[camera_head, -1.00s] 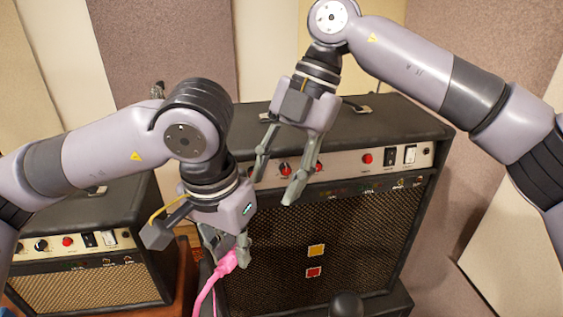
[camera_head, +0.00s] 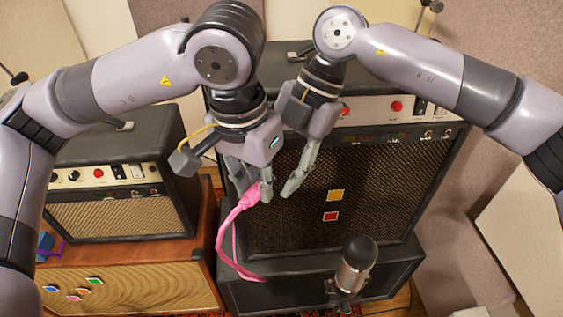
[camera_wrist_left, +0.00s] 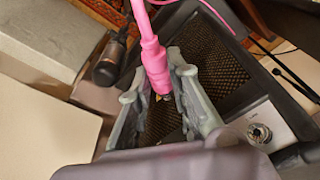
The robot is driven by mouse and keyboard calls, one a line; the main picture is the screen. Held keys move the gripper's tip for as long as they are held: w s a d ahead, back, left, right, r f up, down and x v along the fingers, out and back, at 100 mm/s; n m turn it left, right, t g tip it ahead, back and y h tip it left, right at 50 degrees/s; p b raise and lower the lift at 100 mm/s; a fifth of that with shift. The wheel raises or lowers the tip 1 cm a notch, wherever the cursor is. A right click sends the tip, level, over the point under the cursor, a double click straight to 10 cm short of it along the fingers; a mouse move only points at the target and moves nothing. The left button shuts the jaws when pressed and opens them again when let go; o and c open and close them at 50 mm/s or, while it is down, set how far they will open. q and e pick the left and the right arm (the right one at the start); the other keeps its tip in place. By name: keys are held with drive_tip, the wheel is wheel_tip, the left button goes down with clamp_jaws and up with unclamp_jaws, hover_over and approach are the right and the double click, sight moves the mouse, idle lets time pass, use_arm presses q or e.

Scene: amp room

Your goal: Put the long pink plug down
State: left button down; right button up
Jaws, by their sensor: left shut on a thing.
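The long pink plug (camera_head: 250,196) is between the fingertips of my left gripper (camera_head: 254,190), which is shut on it in front of the large black amp (camera_head: 380,190). In the left wrist view the plug (camera_wrist_left: 153,58) runs between both fingers, its metal tip toward the palm. Its pink cable (camera_head: 222,240) hangs down in a loop toward the dark box below. My right gripper (camera_head: 288,190) is beside the left one, empty as far as I see. One right finger shows, spread outward; the other is hidden behind my left gripper.
A smaller amp (camera_head: 120,205) stands at left on a brown cabinet (camera_head: 130,285) with coloured squares. A dark box (camera_head: 300,285) is under the large amp. A microphone (camera_head: 354,268) stands in front of it.

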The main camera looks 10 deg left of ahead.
clamp_jaws()
idle(0.3)
use_arm(q)
drive_tip(key=c, duration=1.4)
unclamp_jaws()
drive_tip(key=shift+r, duration=0.1)
